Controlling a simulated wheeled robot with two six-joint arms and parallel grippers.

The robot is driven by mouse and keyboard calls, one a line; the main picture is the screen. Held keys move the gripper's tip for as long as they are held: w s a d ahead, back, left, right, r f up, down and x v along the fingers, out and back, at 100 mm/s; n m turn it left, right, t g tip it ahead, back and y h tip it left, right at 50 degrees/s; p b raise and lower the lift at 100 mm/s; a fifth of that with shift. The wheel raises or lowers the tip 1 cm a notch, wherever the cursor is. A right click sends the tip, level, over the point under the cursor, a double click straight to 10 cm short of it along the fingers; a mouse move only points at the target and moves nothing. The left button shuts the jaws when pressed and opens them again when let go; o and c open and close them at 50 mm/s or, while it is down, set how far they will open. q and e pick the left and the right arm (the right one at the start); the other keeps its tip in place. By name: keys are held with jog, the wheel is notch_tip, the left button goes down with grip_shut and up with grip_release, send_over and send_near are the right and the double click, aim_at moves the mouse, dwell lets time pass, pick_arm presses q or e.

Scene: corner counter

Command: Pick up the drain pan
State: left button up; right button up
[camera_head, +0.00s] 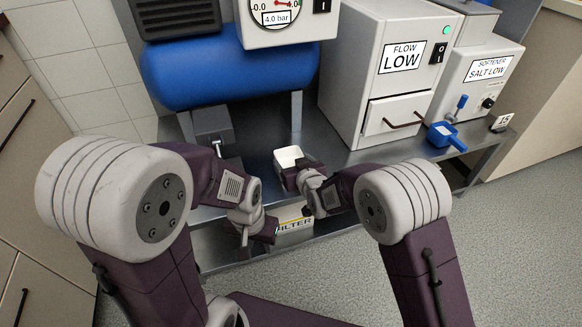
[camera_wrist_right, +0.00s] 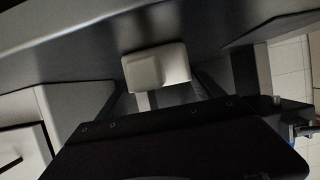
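The drain pan (camera_head: 289,157) is a small white open-topped box on the metal shelf, below the blue tank. It also shows in the right wrist view (camera_wrist_right: 157,68), just beyond the dark gripper body. My right gripper (camera_head: 291,176) is at the pan's near side and covers its lower part. In the right wrist view its fingers (camera_wrist_right: 160,95) look spread, one towards each side of the pan; contact cannot be made out. My left gripper (camera_head: 268,229) is lower, in front of the shelf by the FILTER label, away from the pan. Its fingertips are too small to judge.
The FLOW LOW cabinet (camera_head: 386,75) stands right.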

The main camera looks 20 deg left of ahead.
jog(key=c, duration=0.3)
jog(key=shift+r, duration=0.2)
notch_tip(320, 180, up, 4)
jog(key=p, duration=0.3)
jog(key=shift+r, duration=0.1)
jog(key=w+d+r+p, duration=0.6)
jog(key=d, duration=0.3)
jog(key=shift+w+d+r, duration=0.25)
jog(key=shift+w+d, duration=0.05)
jog(key=shift+w, duration=0.1)
